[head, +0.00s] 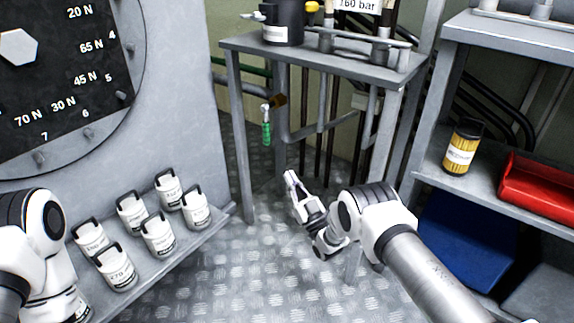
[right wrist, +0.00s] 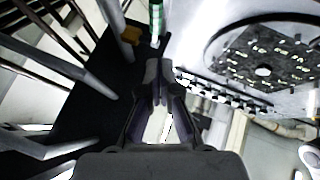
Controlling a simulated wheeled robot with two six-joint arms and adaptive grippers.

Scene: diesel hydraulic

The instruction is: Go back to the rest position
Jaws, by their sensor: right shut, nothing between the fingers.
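My right gripper (head: 293,182) is out over the floor in front of the grey metal stand, its fingers pointing up and to the left. In the right wrist view the gripper (right wrist: 158,68) has its fingertips together, with nothing held. A green-handled lever (head: 267,132) hangs from a brass fitting by the stand. It also shows in the right wrist view (right wrist: 157,20), just beyond the fingertips and apart from them as far as I can tell. My left arm shows at the lower left of the head view; its gripper is out of sight.
White weights with black handles (head: 158,232) stand on a ledge at left, below a round dial panel (head: 60,75). The metal stand (head: 330,48) bears a black pot. At right, a shelf (head: 480,190) holds a yellow can (head: 462,150) and red bin (head: 535,190). Chequered floor lies open between.

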